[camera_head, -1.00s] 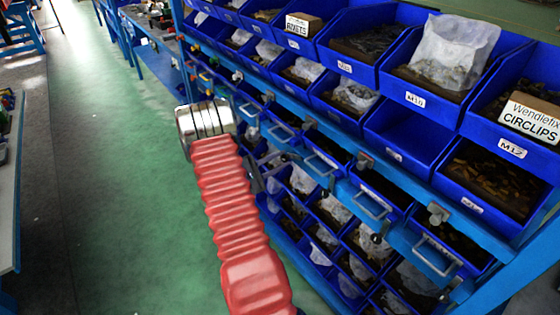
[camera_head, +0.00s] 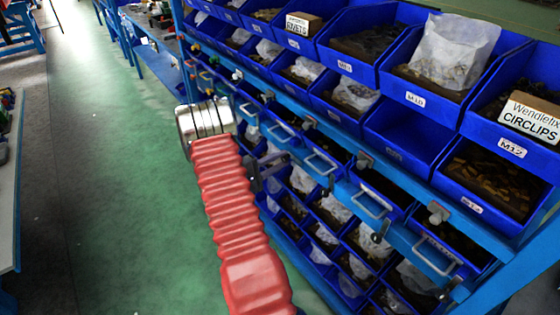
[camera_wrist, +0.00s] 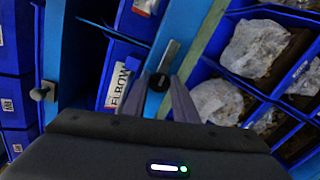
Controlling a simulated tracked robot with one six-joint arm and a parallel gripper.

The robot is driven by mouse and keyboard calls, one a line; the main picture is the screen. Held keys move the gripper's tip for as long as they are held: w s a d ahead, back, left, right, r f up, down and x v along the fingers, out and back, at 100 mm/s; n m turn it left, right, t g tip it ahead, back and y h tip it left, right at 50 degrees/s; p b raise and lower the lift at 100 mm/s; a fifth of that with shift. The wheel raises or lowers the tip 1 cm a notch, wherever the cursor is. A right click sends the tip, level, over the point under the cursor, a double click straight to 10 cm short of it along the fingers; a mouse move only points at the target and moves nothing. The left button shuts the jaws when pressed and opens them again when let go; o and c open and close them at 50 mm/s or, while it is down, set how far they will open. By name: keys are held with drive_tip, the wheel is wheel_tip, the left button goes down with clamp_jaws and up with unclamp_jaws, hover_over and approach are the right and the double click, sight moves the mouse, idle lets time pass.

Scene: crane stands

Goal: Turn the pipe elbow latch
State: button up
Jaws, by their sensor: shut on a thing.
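The pipe elbow latch (camera_wrist: 168,58) is a small grey metal bar with a dark round pivot, mounted on the blue rail beside the bin labelled ELBOW (camera_wrist: 117,86). In the wrist view the bar slants, its upper end leaning right. My gripper (camera_wrist: 158,88) has its two dark fingers on either side of the latch's lower end and is shut on it. The fingers partly cover the contact. In the head view my gripper (camera_head: 268,168) reaches the rack front beyond my red arm sleeve, and the latch is too small to make out clearly.
Another latch with a knob (camera_wrist: 43,92) sits on a rail at left in the wrist view. The rack's blue bins (camera_head: 410,125) and drawer handles (camera_head: 370,205) are close on the right. Green floor (camera_head: 120,200) lies open on the left.

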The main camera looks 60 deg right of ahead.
drive_tip(key=shift+s+a+f, duration=0.1)
drive_tip(key=shift+s+f, duration=0.15)
drive_tip(key=o, duration=0.8)
drive_tip(key=shift+o, duration=1.2)
drive_tip(key=shift+w+r, duration=0.1)
drive_tip(key=shift+r, duration=0.05)
drive_tip(key=shift+w+a, duration=0.35)
drive_tip(key=v, duration=1.2)
drive_tip(key=shift+a, duration=0.4)
